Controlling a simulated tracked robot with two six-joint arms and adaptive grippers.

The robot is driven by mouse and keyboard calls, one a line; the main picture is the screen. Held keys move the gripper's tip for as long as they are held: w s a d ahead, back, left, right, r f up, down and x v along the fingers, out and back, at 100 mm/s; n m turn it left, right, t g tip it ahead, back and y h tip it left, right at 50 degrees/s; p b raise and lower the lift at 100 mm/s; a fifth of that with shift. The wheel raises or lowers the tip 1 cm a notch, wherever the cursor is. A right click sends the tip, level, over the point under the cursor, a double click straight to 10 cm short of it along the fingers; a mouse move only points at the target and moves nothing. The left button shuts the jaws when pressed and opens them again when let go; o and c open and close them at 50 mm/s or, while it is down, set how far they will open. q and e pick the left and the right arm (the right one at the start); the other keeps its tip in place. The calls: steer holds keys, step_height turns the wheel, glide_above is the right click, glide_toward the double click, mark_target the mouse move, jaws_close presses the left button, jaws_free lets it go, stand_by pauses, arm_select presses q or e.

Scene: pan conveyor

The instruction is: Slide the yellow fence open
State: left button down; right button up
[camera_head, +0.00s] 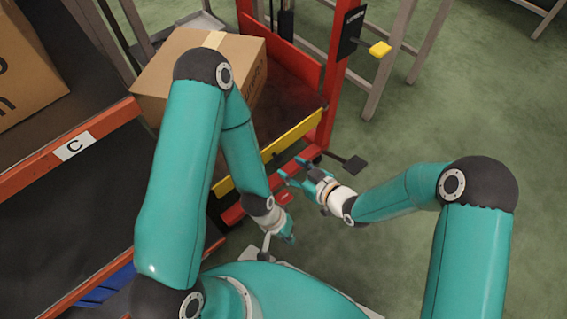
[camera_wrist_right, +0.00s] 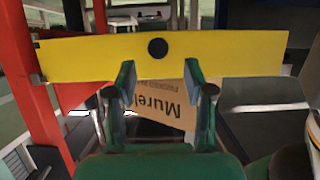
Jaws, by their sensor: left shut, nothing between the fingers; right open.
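The yellow fence (camera_head: 294,137) is a flat bar across the front of the red-framed bay, partly hidden behind my left arm in the head view. In the right wrist view the yellow fence (camera_wrist_right: 90,59) runs level across the picture, with a round black knob (camera_wrist_right: 158,48) on its face. My right gripper (camera_head: 290,167) is open and empty, close to the fence. Its two fingers (camera_wrist_right: 160,80) point at the fence just below the knob, one to either side. Contact cannot be told. My left gripper (camera_head: 287,232) is shut and empty, low near my base.
A cardboard box (camera_head: 240,52) sits in the bay behind the fence. A red post (camera_head: 334,85) stands at the bay's right end, with a yellow part (camera_head: 380,49) beside it. An orange-edged shelf marked C (camera_head: 75,146) is at left. Green floor (camera_head: 480,110) is open at right.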

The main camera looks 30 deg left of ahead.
mark_target(279, 161)
steer(key=b+x, duration=0.1)
steer(key=x, duration=0.4)
steer(key=shift+w+a+f, duration=0.1)
steer(key=shift+a+f, duration=0.05)
steer(key=shift+a, duration=0.1)
jaws_close()
